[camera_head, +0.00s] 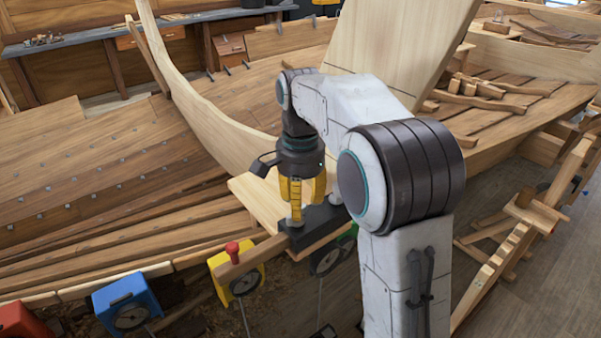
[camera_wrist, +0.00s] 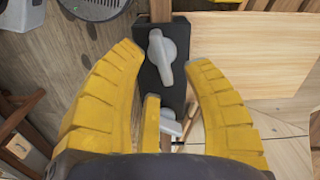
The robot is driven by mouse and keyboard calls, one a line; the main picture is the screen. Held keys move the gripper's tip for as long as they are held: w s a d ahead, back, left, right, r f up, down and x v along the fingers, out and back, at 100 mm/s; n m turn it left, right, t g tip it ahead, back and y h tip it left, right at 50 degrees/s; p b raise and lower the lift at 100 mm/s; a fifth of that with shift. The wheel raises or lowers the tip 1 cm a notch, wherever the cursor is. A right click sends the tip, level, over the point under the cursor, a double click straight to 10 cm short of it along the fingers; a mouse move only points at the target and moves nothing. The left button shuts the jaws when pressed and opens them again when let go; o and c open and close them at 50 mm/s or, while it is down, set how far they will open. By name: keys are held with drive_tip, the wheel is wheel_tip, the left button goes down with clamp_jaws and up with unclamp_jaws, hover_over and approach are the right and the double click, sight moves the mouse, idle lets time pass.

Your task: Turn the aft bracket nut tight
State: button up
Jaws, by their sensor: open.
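A black bracket (camera_head: 318,222) lies across a wooden bar at the hull's edge. It also shows in the wrist view (camera_wrist: 152,78). A grey wing nut (camera_wrist: 162,50) sits at its upper end in the wrist view, and a second grey nut (camera_wrist: 170,127) sits lower, partly hidden by a finger. The frames do not tell which is the aft nut. My gripper (camera_head: 298,205) points down over the bracket with its yellow fingers spread. In the wrist view the upper nut appears between the fingertips (camera_wrist: 163,60). I cannot tell whether any finger touches it.
A pale board (camera_head: 255,200) lies beside the bracket. A yellow dial box (camera_head: 240,278), a blue one (camera_head: 127,303) and a red one (camera_head: 18,320) hang along the hull edge. A tall plank rises behind my arm.

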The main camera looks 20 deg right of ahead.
wheel_tip(320, 180, up, 10)
drive_tip(key=shift+f, duration=0.15)
idle(0.4)
idle(0.3)
